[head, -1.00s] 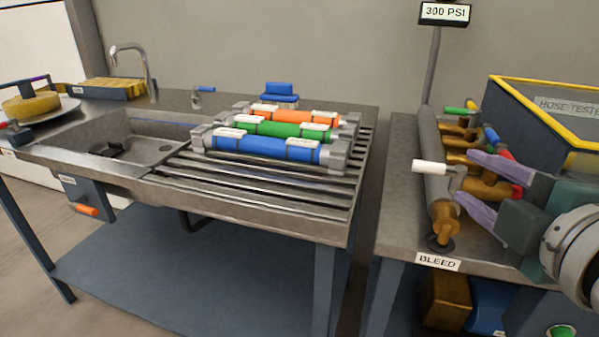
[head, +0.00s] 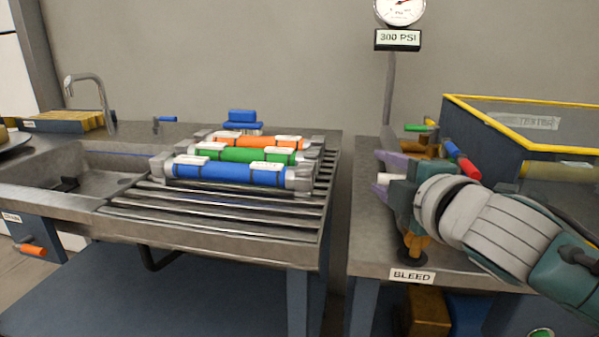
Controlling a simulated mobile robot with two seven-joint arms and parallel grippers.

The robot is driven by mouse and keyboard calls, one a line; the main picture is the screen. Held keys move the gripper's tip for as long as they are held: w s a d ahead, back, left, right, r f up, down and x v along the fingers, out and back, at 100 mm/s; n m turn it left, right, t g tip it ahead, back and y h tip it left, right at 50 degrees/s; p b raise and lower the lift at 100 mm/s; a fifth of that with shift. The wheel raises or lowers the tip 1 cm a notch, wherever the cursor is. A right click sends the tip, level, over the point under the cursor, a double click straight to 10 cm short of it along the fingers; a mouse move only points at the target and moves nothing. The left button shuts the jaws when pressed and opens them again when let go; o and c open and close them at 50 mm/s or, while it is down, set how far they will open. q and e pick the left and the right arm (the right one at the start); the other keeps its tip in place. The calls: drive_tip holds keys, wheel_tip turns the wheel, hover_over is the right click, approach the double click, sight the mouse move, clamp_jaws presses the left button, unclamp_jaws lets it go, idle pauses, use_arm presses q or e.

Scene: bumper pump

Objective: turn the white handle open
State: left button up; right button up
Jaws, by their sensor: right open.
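The white handle (head: 383,178) shows as a small white end in the head view, at the front of the valve manifold. My right gripper (head: 386,180) has its purple fingers apart, one above and one below the white end in the picture. I cannot tell whether they touch it. My gripper and wrist hide the rest of the handle and most of the manifold. A brass fitting (head: 418,243) shows below my gripper. My left gripper is out of view.
Green (head: 416,128), blue (head: 450,148) and red (head: 469,168) handles stand behind my wrist. A yellow-edged tester case (head: 525,125) is at right. A gauge with a 300 PSI sign (head: 398,39) stands above. Coloured cylinders (head: 228,172) lie on the left drainboard.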

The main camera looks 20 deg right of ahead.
clamp_jaws()
idle(0.4)
idle(1.0)
